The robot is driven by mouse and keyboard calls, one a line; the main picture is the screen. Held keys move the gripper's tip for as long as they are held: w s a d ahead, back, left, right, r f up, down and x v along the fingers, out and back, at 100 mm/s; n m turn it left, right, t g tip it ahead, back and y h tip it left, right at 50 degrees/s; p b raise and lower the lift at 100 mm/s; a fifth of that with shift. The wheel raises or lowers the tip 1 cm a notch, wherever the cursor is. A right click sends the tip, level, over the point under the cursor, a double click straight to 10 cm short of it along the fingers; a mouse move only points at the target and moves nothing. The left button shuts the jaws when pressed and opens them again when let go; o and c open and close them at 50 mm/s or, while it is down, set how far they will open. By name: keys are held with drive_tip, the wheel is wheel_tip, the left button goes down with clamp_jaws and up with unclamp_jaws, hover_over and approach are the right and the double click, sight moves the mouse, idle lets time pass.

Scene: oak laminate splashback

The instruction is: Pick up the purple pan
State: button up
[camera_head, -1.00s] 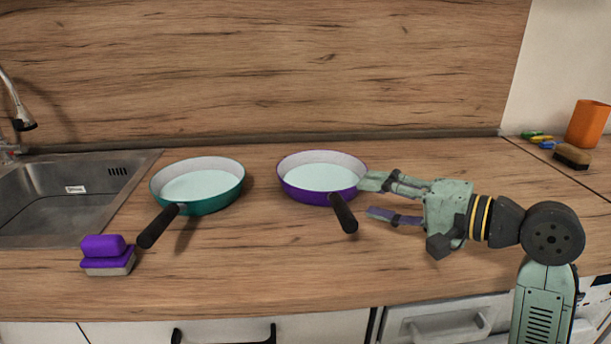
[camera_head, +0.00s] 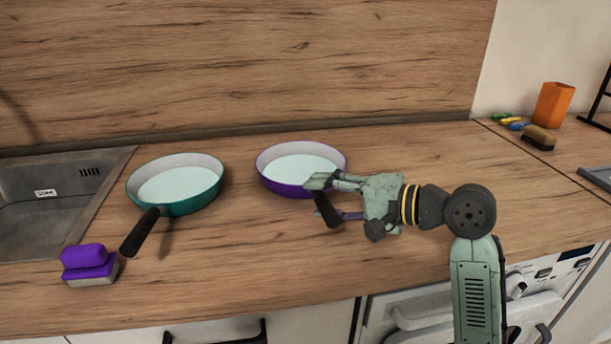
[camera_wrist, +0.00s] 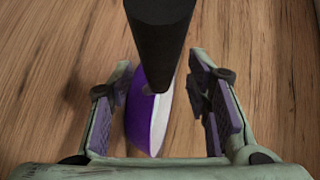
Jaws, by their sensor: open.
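The purple pan (camera_head: 283,188) stands upright on the wooden counter, with a pale inside and a black handle (camera_head: 327,212) pointing toward the front right. My gripper (camera_head: 318,198) is open at the handle, with a finger on either side of it in the head view. In the wrist view the black handle (camera_wrist: 160,40) comes in from the top, between the two open fingers (camera_wrist: 165,105), and part of the purple pan wall (camera_wrist: 140,118) shows below it. I cannot tell whether a finger touches the handle. A finger hides part of the pan's right rim.
A teal pan (camera_head: 190,203) with a black handle stands to the left. A purple sponge (camera_head: 88,260) lies front left, beside the sink (camera_head: 45,225). An orange cup (camera_head: 552,104) and a brush (camera_head: 538,138) are at the back right. The counter between is clear.

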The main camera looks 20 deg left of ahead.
drive_tip(key=shift+a+f, duration=0.2)
drive_tip(key=shift+a, duration=0.35)
drive_tip(key=shift+c, duration=0.5)
clamp_jaws()
